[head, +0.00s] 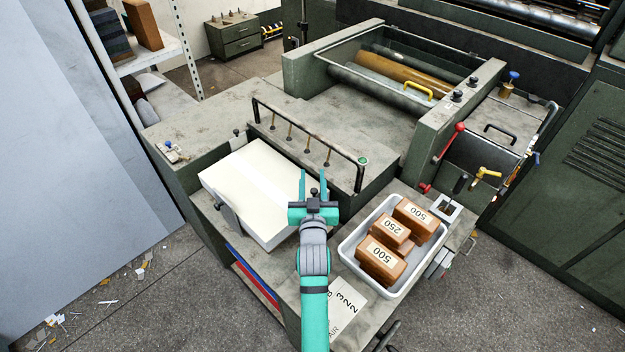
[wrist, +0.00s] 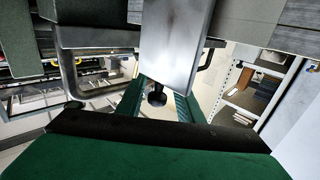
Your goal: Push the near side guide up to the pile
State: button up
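The pile (head: 250,180) of pale board lies on the feeder, and its layered edge shows at the upper right of the wrist view (wrist: 262,18). A grey metal guide plate with a black knob (wrist: 157,96) hangs in the middle of the wrist view (wrist: 172,45). In the head view my gripper mostly hides this plate at the pile's right end. Whether plate and pile touch, I cannot tell. My gripper (head: 313,182) is open, with its teal fingers apart on either side of the knob. Another plate (head: 228,218) stands at the pile's left front.
A white tray (head: 345,250) with brown blocks marked 500 and 250 stands right of my arm. A black rail (head: 310,135) with several suckers runs behind the pile. A printed sheet (head: 345,302) lies at the front. A red lever (head: 450,140) rises at the right.

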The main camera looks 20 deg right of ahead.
jog(key=v, duration=1.1)
jog(key=shift+r, duration=0.1)
dwell(0.5)
jog(key=s+a+f+y, duration=0.1)
jog(key=s+a+f, duration=0.2)
jog(key=s, duration=0.2)
jog(key=s+a+f+n, duration=0.1)
jog(key=s+a+f, duration=0.2)
jog(key=s, duration=0.3)
jog(key=s+a+f+g+y, duration=0.1)
jog(key=s+a+f, duration=0.2)
jog(key=s, duration=0.2)
jog(key=shift+s+n+y, duration=0.3)
jog(key=shift+s, duration=0.05)
jog(key=s+a+y, duration=0.1)
jog(key=s+a, duration=0.1)
jog(key=s, duration=0.8)
jog(key=s+a+r+n+g+y, duration=0.1)
jog(key=s+a, duration=0.2)
jog(key=s, duration=0.7)
jog(key=shift+a+r+n, duration=0.3)
jog(key=shift+a+r, duration=0.05)
